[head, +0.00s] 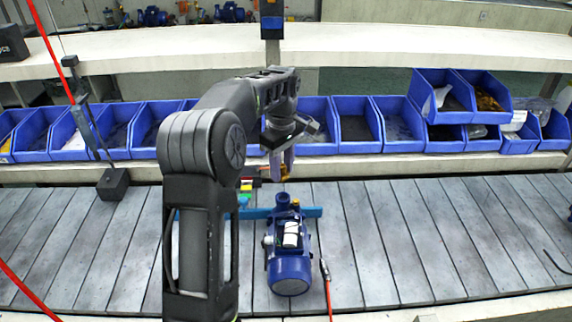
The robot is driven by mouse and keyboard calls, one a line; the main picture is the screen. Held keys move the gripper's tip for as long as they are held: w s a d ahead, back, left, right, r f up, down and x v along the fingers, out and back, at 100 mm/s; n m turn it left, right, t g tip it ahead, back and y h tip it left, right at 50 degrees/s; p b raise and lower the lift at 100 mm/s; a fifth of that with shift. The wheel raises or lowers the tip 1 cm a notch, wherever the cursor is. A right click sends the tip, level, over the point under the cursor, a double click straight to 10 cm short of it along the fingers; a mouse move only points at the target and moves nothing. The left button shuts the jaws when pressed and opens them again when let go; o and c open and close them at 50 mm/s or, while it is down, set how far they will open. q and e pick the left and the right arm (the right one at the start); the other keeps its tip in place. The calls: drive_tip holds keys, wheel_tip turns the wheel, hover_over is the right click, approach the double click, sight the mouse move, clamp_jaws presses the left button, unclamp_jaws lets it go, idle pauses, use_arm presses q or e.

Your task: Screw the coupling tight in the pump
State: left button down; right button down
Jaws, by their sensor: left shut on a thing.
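The blue pump (290,268) sits on the slatted conveyor in the middle of the view, its round motor end toward me. Its upright port (283,199) is at the far end. My left gripper (282,174) is above and just beyond this port, pointing down. It is shut on a small orange-brown piece that looks like the coupling (285,178). The piece is mostly hidden by the fingers, and it appears apart from the port. My right gripper is not in view.
A blue bar (312,212) lies across behind the pump. A red-cabled tool (325,270) hangs or lies close to its right. Blue bins (400,130) line the shelf behind.

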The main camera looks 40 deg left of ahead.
use_arm(q)
drive_tip(key=shift+w+f, duration=0.1)
drive_tip(key=shift+f, duration=0.15)
wheel_tip(320, 180, down, 5)
drive_tip(key=b, duration=0.3)
drive_tip(key=shift+r+b, duration=0.1)
drive_tip(key=shift+b, duration=0.3)
drive_tip(key=shift+f, duration=0.65)
idle(0.6)
drive_tip(key=shift+f, duration=0.2)
idle(0.6)
drive_tip(key=c, duration=0.9)
unclamp_jaws()
drive_tip(key=shift+r, duration=0.1)
